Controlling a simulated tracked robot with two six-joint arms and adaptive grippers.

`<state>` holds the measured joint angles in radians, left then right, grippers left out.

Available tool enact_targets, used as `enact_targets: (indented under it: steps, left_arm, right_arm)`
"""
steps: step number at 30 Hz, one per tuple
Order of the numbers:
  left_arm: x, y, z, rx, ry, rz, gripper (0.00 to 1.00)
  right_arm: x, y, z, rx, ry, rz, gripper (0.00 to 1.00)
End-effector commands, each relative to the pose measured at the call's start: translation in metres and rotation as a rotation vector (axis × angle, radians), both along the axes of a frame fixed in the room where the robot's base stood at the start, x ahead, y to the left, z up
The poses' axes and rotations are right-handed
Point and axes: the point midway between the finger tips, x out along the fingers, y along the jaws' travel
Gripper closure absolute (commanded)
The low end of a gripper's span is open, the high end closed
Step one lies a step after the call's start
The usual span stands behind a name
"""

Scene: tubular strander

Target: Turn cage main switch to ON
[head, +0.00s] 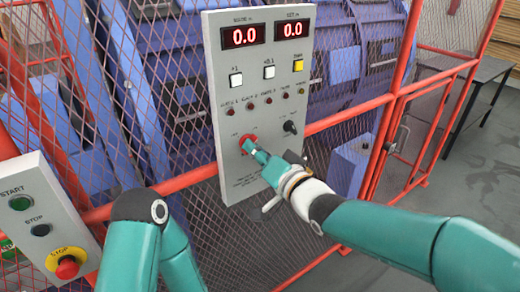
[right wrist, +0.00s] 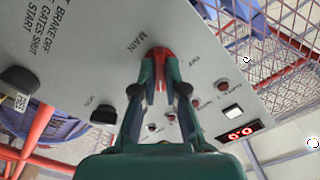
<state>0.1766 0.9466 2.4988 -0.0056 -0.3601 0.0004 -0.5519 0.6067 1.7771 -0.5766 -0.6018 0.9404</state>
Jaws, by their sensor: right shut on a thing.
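The main switch (head: 245,140) is a red rotary knob on the grey control panel (head: 235,185) in the head view. It shows larger in the right wrist view (right wrist: 158,52), beside the label MAIN. My right gripper (head: 255,150) is at the panel face, its two fingers closed on either side of the red knob, as the right wrist view also shows (right wrist: 159,75). The fingers hide part of the knob, and I cannot read its position. My left arm comes up at the bottom of the head view; its gripper is out of the picture.
A black knob (head: 290,127) sits right of the main switch. Above are small lamps, buttons and two red displays reading 0.0 (head: 243,36). A start/stop box (head: 45,215) with a red emergency button stands at lower left. Red-framed mesh fencing (head: 345,115) surrounds the blue machine behind.

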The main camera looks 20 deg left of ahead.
Motion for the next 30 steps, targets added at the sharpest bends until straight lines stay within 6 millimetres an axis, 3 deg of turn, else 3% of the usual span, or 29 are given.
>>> enact_targets:
  steps: [1,17,18,22,30]
  left_arm:
    - [0.0,0.0,0.0013,0.0,0.0,0.0,0.6]
    - [0.0,0.0,0.0017,0.0,0.0,0.0,0.6]
    - [0.0,0.0,0.0017,0.0,0.0,0.0,0.6]
    - [0.0,0.0,0.0017,0.0,0.0,0.0,0.6]
    - [0.0,0.0,0.0015,0.0,0.0,0.0,0.6]
  right_arm:
    - [0.001,0.0,0.007,0.02,0.0,-0.001,1.0]
    - [0.0012,-0.0003,0.0065,0.038,0.023,-0.002,1.0]
    - [0.0012,-0.0003,0.0064,0.038,0.023,-0.002,0.85]
    - [0.0011,-0.0002,0.0051,0.034,0.024,-0.002,0.64]
    - [0.0006,-0.0004,0.0022,0.029,0.028,-0.001,0.64]
